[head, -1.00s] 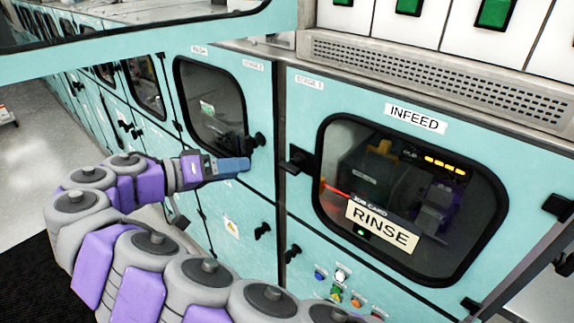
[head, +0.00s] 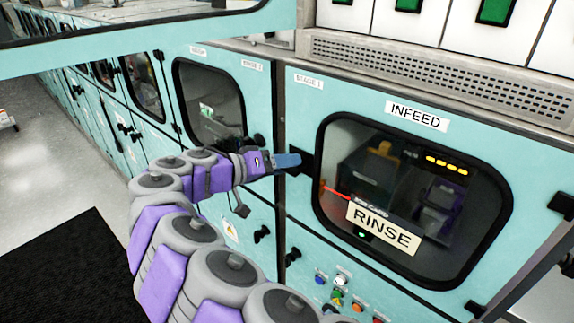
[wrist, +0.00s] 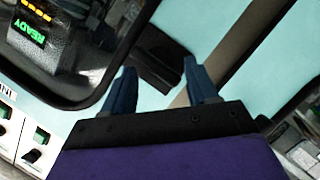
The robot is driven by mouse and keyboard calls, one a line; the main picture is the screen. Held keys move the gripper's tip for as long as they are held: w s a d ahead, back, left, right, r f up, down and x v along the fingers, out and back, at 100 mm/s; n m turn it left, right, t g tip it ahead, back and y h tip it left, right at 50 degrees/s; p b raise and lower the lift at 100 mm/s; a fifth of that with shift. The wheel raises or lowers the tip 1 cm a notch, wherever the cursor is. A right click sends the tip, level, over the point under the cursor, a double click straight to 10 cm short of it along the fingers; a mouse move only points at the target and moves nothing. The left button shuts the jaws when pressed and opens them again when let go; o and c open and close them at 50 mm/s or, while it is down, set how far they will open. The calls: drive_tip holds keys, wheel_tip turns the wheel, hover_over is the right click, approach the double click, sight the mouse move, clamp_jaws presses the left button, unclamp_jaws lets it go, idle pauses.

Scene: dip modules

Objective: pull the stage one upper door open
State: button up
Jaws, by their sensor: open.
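The stage one upper door (head: 310,250) is a teal panel with a dark rounded window, an INFEED label above it and a RINSE card. It looks shut. Its black handle (head: 304,160) is on the left side, beside the window. My gripper (head: 299,159) is at the handle, its blue fingers pointing right and covering part of it. In the wrist view the fingers (wrist: 157,68) are open and apart, and the dark handle (wrist: 155,50) shows in the gap just ahead of the tips. I cannot tell whether they touch it.
A stage 2 door (head: 208,105) with its own window and black handle stands to the left. Below are a lower panel with coloured buttons (head: 340,285) and more black handles. A teal raised panel (head: 150,38) crosses the top left. Grey floor is open at left.

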drive_tip(key=shift+x, duration=0.85)
clamp_jaws()
